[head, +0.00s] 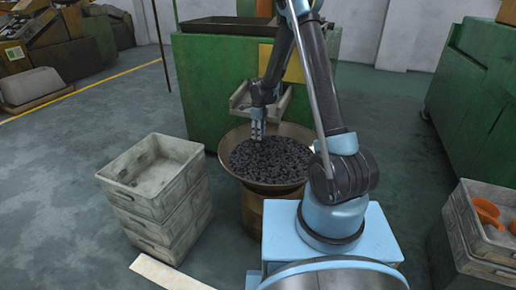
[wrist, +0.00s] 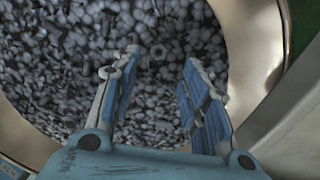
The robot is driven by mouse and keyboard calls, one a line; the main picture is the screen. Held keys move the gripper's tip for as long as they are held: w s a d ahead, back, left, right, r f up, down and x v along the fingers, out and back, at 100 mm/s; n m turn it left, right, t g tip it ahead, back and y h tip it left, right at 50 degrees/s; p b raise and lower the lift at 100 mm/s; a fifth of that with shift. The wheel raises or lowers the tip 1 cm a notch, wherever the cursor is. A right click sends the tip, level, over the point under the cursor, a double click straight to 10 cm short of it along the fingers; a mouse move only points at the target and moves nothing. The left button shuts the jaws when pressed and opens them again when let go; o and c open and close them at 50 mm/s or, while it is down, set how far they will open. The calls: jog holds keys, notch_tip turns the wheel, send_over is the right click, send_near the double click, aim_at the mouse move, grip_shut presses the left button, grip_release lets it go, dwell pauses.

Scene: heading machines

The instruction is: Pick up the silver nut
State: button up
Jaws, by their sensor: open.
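A grey, ring-like nut (wrist: 158,52) lies on the heap of parts in the wrist view, just beyond and between my fingertips. I take it to be the silver nut; its colour is close to that of the parts around it. My gripper (wrist: 157,63) is open and empty, its blue-padded fingers apart on either side of the nut. In the head view my gripper (head: 257,139) points down over the far part of the round pan (head: 292,184). The nut cannot be made out in the head view. The exact gap between fingertips and heap is hard to tell.
Dark metal parts (head: 272,162) fill the pan, whose rim (wrist: 250,45) curves close on the right. A green machine (head: 205,85) with a chute stands behind it. Stacked grey crates (head: 155,205) stand left. Another crate (head: 468,235) with orange items stands right.

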aim_at(258, 146)
jog(key=shift+s+f, duration=0.15)
jog(key=shift+f, duration=3)
jog(key=c, duration=1)
